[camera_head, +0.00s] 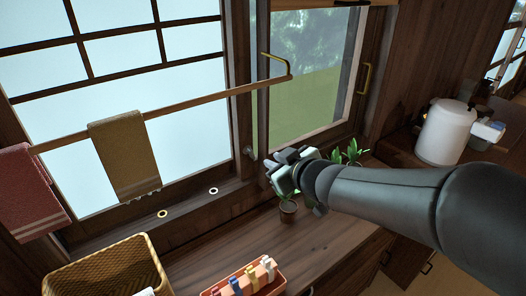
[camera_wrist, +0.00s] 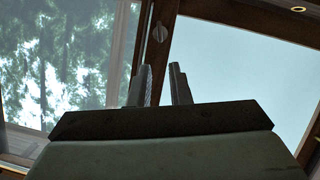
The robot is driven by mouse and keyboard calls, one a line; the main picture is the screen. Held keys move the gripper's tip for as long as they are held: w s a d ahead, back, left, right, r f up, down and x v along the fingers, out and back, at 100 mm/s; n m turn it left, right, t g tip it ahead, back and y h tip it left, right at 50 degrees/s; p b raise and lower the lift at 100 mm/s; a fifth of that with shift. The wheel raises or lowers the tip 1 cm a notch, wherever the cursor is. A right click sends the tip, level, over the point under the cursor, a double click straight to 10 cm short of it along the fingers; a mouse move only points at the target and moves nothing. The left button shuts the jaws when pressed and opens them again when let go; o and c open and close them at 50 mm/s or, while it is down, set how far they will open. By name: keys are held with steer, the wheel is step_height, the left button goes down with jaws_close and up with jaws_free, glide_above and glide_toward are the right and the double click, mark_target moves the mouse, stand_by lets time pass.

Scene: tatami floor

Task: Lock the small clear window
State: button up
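The small clear window (camera_head: 308,80) stands behind the counter in the head view, with trees and grass showing through it. Its clear pane (camera_wrist: 65,60) fills the left of the wrist view. A small round lock knob (camera_head: 250,153) sits low on the dark post between it and the frosted window. The knob also shows in the wrist view (camera_wrist: 159,33), beyond the fingertips. My gripper (camera_head: 272,169) is just right of and below the knob in the head view. In the wrist view its two fingers (camera_wrist: 160,68) are apart with nothing between them, and no contact with the knob shows.
A wooden rail (camera_head: 190,103) with a brown towel (camera_head: 125,155) and a red towel (camera_head: 28,195) crosses the frosted window (camera_head: 185,150). A potted plant (camera_head: 288,209) stands below my gripper. A basket (camera_head: 105,268), an orange tray (camera_head: 217,291) and a white kettle (camera_head: 446,132) are on the counters.

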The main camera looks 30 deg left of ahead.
mark_target(252, 151)
steer(key=x, duration=1.2)
steer(key=shift+a+f+b, duration=0.1)
steer(key=shift+a+b, duration=0.1)
steer(key=shift+b, duration=0.15)
jaws_close()
